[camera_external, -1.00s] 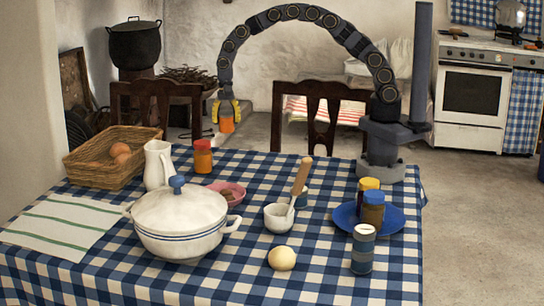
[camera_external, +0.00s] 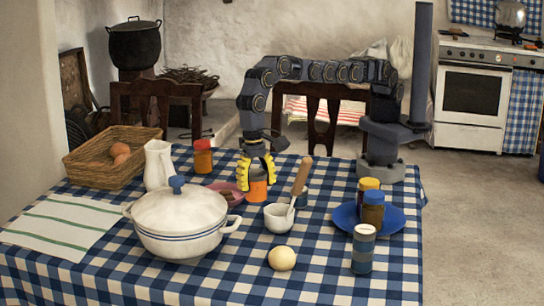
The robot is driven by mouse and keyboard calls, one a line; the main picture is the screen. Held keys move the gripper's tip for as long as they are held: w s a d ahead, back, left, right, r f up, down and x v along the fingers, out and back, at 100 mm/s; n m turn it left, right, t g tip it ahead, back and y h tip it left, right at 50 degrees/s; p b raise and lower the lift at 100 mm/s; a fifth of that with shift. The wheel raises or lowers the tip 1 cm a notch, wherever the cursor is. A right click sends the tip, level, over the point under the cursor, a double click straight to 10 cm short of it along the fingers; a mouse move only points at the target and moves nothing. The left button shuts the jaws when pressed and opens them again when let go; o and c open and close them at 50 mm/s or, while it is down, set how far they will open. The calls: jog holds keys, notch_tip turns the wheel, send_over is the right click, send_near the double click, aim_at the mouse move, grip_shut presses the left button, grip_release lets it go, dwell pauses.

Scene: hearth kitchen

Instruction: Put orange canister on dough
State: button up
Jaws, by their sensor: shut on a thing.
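The orange canister (camera_external: 258,190) is between the yellow fingers of my gripper (camera_external: 257,179), which is shut on it. My gripper points down over the table's middle, behind the white mortar and beside the pink bowl. Its fingers hide the canister's upper part. I cannot tell whether the canister's base touches anything. The dough (camera_external: 282,258), a pale round ball, sits on the checkered cloth near the front, nearer the camera and a little right of my gripper.
A white mortar (camera_external: 279,222) with a wooden pestle (camera_external: 301,178) stands between my gripper and the dough. A lidded white pot (camera_external: 180,222) is at left, and a pink bowl (camera_external: 238,197) is close by.

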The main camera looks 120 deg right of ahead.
send_over(284, 249)
jog(key=shift+n, duration=0.4)
notch_tip(284, 249, down, 10)
jog(key=shift+d+f, duration=0.1)
jog(key=shift+d, duration=0.05)
jog(key=o, duration=1.1)
jog(key=r, duration=0.4)
jog(key=d+r, duration=0.1)
jog(key=r, duration=0.7)
jog(key=shift+w+d+r, duration=0.1)
jog(key=shift+d, duration=0.15)
